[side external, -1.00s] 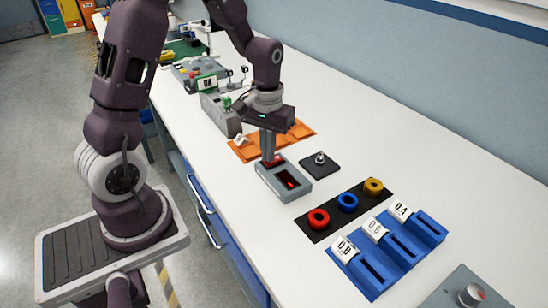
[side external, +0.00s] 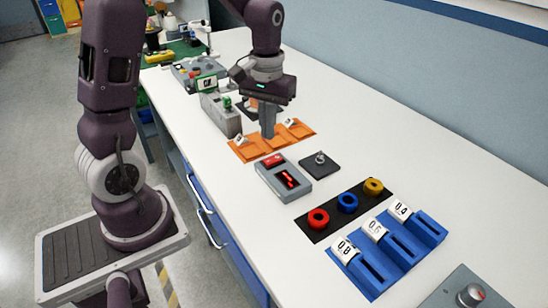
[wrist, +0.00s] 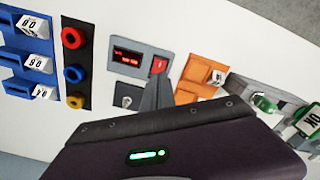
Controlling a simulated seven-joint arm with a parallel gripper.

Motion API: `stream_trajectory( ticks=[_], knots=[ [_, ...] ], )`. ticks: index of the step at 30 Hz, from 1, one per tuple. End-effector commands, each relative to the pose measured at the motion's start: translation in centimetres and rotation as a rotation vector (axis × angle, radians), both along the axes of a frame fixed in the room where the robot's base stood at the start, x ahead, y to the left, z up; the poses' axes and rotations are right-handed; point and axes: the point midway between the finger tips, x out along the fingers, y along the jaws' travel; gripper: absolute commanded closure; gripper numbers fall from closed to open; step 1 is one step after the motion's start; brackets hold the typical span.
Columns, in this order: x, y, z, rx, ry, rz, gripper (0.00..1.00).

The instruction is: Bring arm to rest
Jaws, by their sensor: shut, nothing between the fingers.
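My gripper (side external: 268,133) is shut and empty, pointing down above the table in the side view. It hangs over the near side of the orange tray (side external: 246,152), just behind a grey box (side external: 293,193) with a red button (side external: 273,160) and a lit red display. A gap shows between the fingertips and the button. In the wrist view, the shut fingers of my gripper (wrist: 156,80) show just below the red button (wrist: 159,65) of the grey box (wrist: 142,58).
A dark plate (side external: 320,166) with a metal knob lies right of the grey box. A blue rack (side external: 385,270) with number cards stands nearer. A grey unit (side external: 219,113) stands left of the gripper.

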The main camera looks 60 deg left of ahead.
Motion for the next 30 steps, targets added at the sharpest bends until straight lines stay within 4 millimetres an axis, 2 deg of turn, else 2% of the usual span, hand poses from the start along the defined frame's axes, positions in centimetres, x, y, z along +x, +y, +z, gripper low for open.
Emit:
stream_trajectory(
  ticks=[7, 8, 10, 13, 15, 18, 21, 24, 30],
  knots=[
    [-0.1, -0.2, 0.3, 0.001, -0.006, -0.006, 1.0],
    [-0.3, -0.5, 0.8, 0.005, -0.016, -0.015, 1.0],
    [-1.3, -1.8, 3.1, 0.016, -0.062, -0.062, 1.0],
    [-4.7, -4.9, 7.5, 0.045, -0.174, -0.181, 1.0],
    [-7.8, -6.9, 9.8, 0.067, -0.255, -0.272, 1.0],
    [-12.1, -8.9, 11.5, 0.093, -0.357, -0.384, 1.0],
    [-15.2, -10.0, 11.9, 0.113, -0.43, -0.463, 1.0],
    [-16.7, -10.4, 11.8, 0.125, -0.47, -0.503, 1.0],
    [-17.2, -10.5, 11.8, 0.128, -0.479, -0.516, 1.0]
  ],
)
